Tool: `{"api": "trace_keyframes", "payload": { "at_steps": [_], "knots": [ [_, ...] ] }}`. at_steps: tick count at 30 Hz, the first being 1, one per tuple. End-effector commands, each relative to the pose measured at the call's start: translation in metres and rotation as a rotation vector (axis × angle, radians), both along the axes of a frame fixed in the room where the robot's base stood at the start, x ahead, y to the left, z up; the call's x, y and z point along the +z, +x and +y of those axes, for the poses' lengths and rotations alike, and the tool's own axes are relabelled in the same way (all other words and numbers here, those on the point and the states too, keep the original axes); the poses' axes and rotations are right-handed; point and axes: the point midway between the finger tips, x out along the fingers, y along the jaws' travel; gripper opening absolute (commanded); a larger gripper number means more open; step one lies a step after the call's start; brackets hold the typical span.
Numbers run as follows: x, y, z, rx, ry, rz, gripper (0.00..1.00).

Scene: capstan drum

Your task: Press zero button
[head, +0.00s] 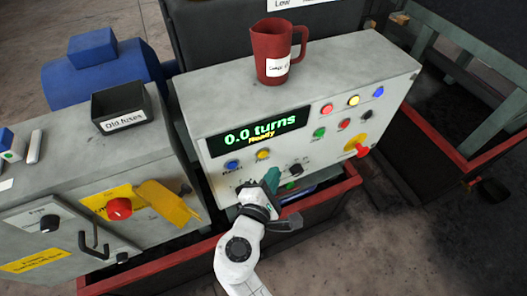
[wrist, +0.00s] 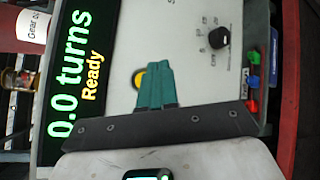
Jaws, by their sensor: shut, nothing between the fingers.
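The grey control panel (head: 208,125) has a display (head: 258,131) reading "0.0 turns" and "Ready", also seen in the wrist view (wrist: 70,75). Below the display are a blue button (head: 232,166) and a yellow button (head: 263,153). Their labels are too small to read surely, so I cannot tell which is the zero button. My gripper (head: 271,176) is shut and empty, with teal fingers in front of the panel just below the yellow button. In the wrist view the fingers (wrist: 154,70) partly cover the yellow button (wrist: 138,79); the blue button is hidden there.
A black selector knob (head: 295,169) is right of my fingers. A red mug (head: 277,50) stands on top.

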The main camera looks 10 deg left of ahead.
Motion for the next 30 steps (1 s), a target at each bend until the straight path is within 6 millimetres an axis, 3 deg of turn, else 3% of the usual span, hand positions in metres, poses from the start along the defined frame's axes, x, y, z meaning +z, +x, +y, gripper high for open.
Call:
{"api": "trace_keyframes", "payload": {
  "at_steps": [9, 30],
  "knots": [
    [0.0, -0.019, -0.013, 0.001, -0.001, -0.001, 0.0],
    [0.0, -0.019, -0.013, 0.001, 0.0, -0.001, 0.0]
  ]
}}
